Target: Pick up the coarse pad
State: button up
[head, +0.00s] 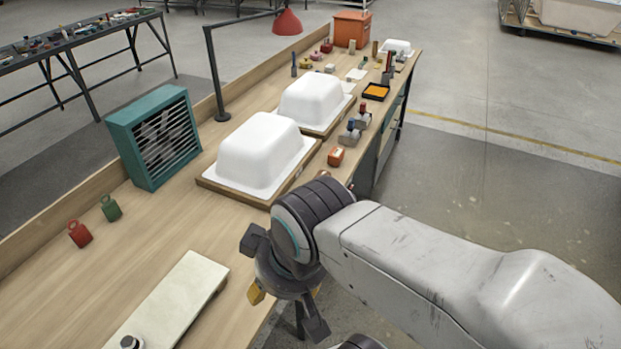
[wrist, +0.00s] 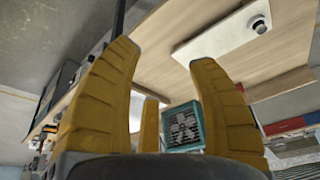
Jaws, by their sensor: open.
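I cannot tell for sure which item is the coarse pad. Small pink and yellow blocks (head: 316,54) lie farther back, too small to make out. My gripper (head: 286,295) is at the near right edge of the bench, well short of these blocks, and partly hidden by my wrist. In the wrist view my gripper (wrist: 163,60) has its yellow fingers spread, with nothing between them.
The wooden bench (head: 165,228) also holds a teal fan box (head: 155,137), a red weight (head: 79,233), a green weight (head: 111,208) and a pale board (head: 172,298). A second tub shell (head: 312,101) and a black lamp post (head: 213,75) stand farther back. Floor to the right is clear.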

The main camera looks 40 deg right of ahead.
aim_at(321, 172)
jog(key=l+u, duration=0.35)
jog(key=k+l+u, duration=0.1)
jog(key=l+u, duration=0.25)
jog(key=l, duration=0.15)
jog(key=k+l+u, duration=0.15)
jog(key=l+u, duration=0.15)
jog(key=k+l+u, duration=0.15)
jog(key=l+u, duration=0.2)
jog(key=k+l+u, duration=0.2)
jog(key=l+u, duration=0.5)
jog(key=k+l+u, duration=0.15)
jog(key=l+u, duration=0.15)
jog(key=k+l+u, duration=0.15)
jog(key=l+u, duration=0.2)
jog(key=k+l+u, duration=0.15)
jog(key=l+u, duration=0.2)
jog(key=k+l+u, duration=0.3)
jog(key=l+u, duration=0.5)
